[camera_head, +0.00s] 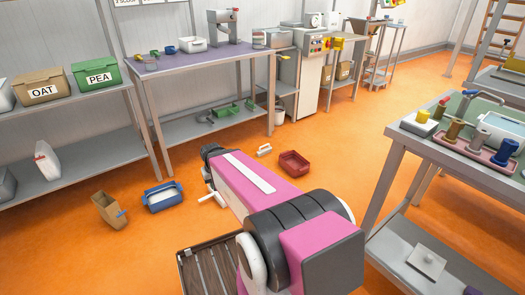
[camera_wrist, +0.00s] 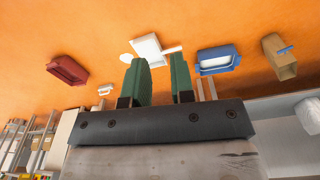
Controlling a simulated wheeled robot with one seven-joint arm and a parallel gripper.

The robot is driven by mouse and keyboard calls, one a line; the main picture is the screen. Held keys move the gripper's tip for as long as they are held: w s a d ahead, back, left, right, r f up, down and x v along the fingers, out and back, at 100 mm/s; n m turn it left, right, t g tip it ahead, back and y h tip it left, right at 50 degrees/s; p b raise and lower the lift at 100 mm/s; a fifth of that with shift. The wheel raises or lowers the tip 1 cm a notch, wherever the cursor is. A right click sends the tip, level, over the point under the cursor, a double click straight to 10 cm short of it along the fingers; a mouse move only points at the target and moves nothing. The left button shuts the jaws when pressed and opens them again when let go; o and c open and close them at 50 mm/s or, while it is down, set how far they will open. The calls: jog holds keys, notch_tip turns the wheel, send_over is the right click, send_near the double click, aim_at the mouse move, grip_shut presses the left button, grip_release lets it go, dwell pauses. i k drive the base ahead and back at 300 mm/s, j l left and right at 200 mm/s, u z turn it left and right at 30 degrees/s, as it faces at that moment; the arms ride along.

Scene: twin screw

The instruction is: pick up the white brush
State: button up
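Two white things lie on the orange floor, and I cannot tell for certain which is the brush. One is a small white piece with a looped handle (camera_head: 264,150), lying left of the red tray; it also shows in the wrist view (camera_wrist: 105,89). The other is a flat white piece with a short handle (camera_wrist: 146,47), beyond my fingers in the wrist view; in the head view only its handle side (camera_head: 208,198) shows beside my arm. My gripper (camera_wrist: 159,62) has its two green fingers apart, with nothing held between them. My arm hides most of it in the head view.
A red tray (camera_head: 293,163), a blue tray (camera_head: 162,197) and a brown box (camera_head: 108,210) stand on the floor. A shelf with labelled bins (camera_head: 42,86) and a purple-topped table (camera_head: 190,60) line the wall. A loaded table (camera_head: 455,150) is at right. Floor between is clear.

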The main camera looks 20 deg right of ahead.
aim_at(265, 151)
jog(key=i+l+u, duration=0.25)
jog(key=i+l, duration=0.75)
